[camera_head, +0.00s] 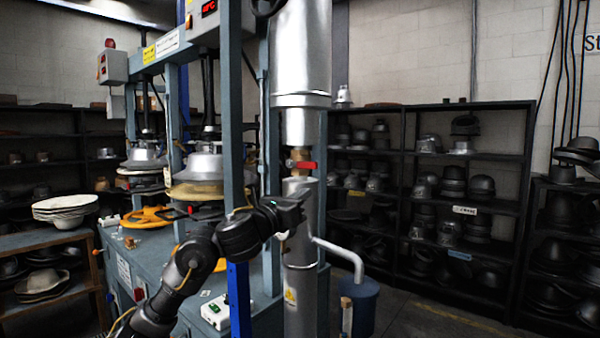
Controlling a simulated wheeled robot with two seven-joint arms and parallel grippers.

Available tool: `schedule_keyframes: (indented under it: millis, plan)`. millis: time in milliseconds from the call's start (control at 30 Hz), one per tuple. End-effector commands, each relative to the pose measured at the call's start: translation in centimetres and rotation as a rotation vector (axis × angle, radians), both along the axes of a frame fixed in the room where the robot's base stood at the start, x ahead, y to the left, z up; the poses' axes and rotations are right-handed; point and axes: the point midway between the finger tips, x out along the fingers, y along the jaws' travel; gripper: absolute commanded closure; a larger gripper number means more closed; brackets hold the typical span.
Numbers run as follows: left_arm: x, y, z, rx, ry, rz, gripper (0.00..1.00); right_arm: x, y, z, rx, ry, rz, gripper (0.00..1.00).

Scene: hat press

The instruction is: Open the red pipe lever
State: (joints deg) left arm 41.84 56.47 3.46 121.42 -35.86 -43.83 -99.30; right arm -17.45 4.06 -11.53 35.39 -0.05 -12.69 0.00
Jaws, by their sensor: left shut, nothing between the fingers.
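The red pipe lever (307,165) sits on a small brass valve on the upright silver pipe (303,125), near the middle of the head view. It looks roughly level, with its end pointing right. My left gripper (306,196) is shut and empty, a little below the lever and in front of the lower pipe. A gap shows between the gripper and the lever. My right gripper is not in view.
The blue-grey press frame (232,110) stands just left of the pipe, with hat moulds (205,165) and yellow handwheels (146,217). A bent grey pipe and blue canister (360,305) are lower right. Dark shelves (455,190) stand behind; floor shows at right.

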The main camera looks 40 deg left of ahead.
Motion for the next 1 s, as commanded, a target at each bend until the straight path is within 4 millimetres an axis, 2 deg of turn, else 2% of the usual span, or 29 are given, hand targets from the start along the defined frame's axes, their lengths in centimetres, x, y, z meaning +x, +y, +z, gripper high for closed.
schedule_keyframes:
  millis: [33,67,267,767,1000]
  plan:
    - [0.2,0.1,1.5,-0.001,-0.003,0.000,1.00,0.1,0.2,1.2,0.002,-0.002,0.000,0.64]
    - [0.1,0.1,2.0,0.001,-0.004,0.001,1.00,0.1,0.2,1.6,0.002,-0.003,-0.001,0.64]
    - [0.1,0.2,3.7,0.000,-0.002,0.000,1.00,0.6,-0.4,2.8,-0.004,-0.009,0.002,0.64]
    - [0.1,0.2,4.0,-0.001,0.000,0.000,1.00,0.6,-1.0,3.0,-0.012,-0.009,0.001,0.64]
    - [1.0,-1.2,4.6,-0.085,-0.003,-0.023,1.00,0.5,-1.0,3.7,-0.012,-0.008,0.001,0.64]
